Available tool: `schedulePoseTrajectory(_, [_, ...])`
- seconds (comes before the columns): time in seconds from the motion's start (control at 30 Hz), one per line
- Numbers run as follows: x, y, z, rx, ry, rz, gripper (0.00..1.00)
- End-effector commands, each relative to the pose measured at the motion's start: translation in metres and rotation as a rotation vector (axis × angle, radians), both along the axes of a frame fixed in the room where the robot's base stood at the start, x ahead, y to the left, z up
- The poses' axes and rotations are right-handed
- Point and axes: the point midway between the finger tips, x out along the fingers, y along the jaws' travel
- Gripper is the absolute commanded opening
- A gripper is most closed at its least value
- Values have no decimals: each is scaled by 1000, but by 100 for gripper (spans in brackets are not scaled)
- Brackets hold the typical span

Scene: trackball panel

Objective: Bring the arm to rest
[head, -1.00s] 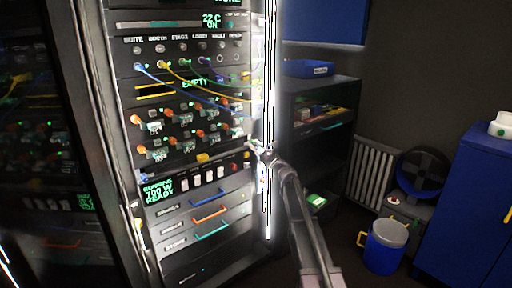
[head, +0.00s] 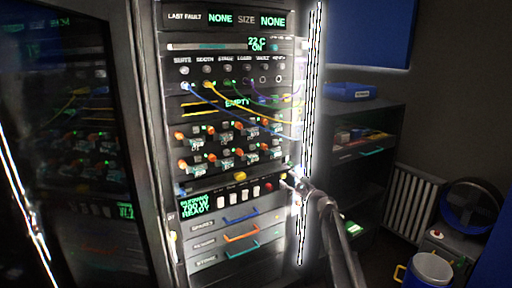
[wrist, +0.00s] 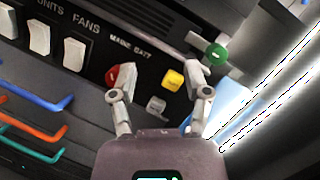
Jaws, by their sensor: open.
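My gripper (head: 292,184) is at the right side of the rack (head: 160,120), in front of its lower switch row, at the end of my arm. In the wrist view my gripper (wrist: 158,80) is open, with its two fingers apart and nothing between them. Behind the fingertips are a red button (wrist: 113,76), a yellow button (wrist: 174,79) and a grey button (wrist: 156,104). A green round knob (wrist: 215,54) is just right of the right finger. I cannot tell whether a finger touches the panel.
White switches (wrist: 39,38) are left of the gripper. Drawers with blue (head: 241,215) and orange handles (head: 241,233) lie below. A bright light strip (head: 312,130) runs up the rack's right edge. Shelves (head: 372,110), a fan (head: 470,208) and a white-lidded blue container (head: 430,270) stand at right.

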Motion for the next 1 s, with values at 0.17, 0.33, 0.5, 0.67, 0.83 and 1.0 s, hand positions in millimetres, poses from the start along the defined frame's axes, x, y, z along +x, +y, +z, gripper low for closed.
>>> schedulePoseTrajectory(0.17, [-48, 33, -29, -276, -58, 76, 62])
schedulePoseTrajectory(0.33, [-92, 57, -64, -547, -116, 170, 62])
schedulePoseTrajectory(0.5, [-138, 70, -100, -809, -168, 283, 62])
schedulePoseTrajectory(0.67, [-182, 73, -133, -1043, -209, 406, 62])
schedulePoseTrajectory(0.83, [-229, 66, -166, -1279, -245, 554, 62])
schedulePoseTrajectory(1.0, [-277, 50, -193, -1498, -265, 721, 62])
